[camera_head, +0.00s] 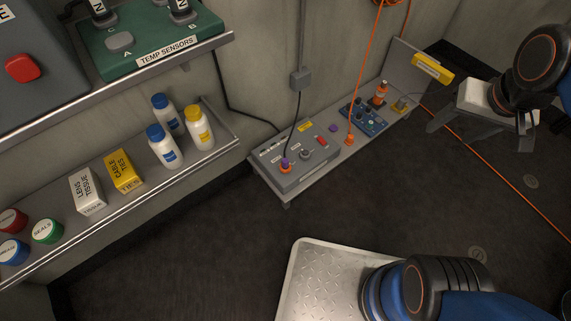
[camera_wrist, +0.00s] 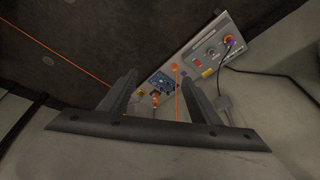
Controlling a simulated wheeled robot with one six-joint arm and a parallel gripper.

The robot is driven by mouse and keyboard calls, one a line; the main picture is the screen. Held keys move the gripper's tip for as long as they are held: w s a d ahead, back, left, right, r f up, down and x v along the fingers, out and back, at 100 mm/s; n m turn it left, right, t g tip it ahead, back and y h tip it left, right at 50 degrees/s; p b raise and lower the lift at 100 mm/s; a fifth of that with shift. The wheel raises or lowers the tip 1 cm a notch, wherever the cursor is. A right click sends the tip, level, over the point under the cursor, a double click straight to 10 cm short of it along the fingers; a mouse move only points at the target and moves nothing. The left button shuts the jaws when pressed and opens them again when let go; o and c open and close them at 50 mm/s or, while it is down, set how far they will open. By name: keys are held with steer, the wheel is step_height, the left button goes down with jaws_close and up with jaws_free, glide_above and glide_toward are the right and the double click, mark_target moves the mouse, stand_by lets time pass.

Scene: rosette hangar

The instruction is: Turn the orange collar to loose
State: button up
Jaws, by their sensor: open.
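The orange collar (camera_head: 286,169) is a small ring around the foot of a purple-topped plug on the grey panel box (camera_head: 315,160). A black cable rises from the plug. In the wrist view the collar (camera_wrist: 228,41) is small, near the upper right, on the far end of the box. Its setting is too small to read. My gripper (camera_wrist: 159,77) is open and empty, with its two dark fingers wide apart. In the head view my gripper (camera_head: 480,133) hangs at the right, well apart from the collar.
A blue panel (camera_head: 362,118), an orange bottle-like item (camera_head: 381,93) and an orange cord's end (camera_head: 348,141) share the low shelf with the box. Another shelf (camera_head: 225,150) with bottles and boxes is at left. A metal-topped platform (camera_head: 318,285) is in front; dark floor between is clear.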

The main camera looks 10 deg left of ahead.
steer(key=w+a+f+m+g, duration=0.1)
steer(key=w+a+f, duration=0.3)
steer(key=w+a, duration=0.4)
steer(key=m+g, duration=0.3)
steer(key=m, duration=0.1)
glide_above(285, 160)
step_height(285, 160, down, 30)
step_height(285, 160, down, 17)
steer(key=shift+d+f, duration=0.1)
steer(key=shift+c, duration=0.3)
steer(key=c, duration=1)
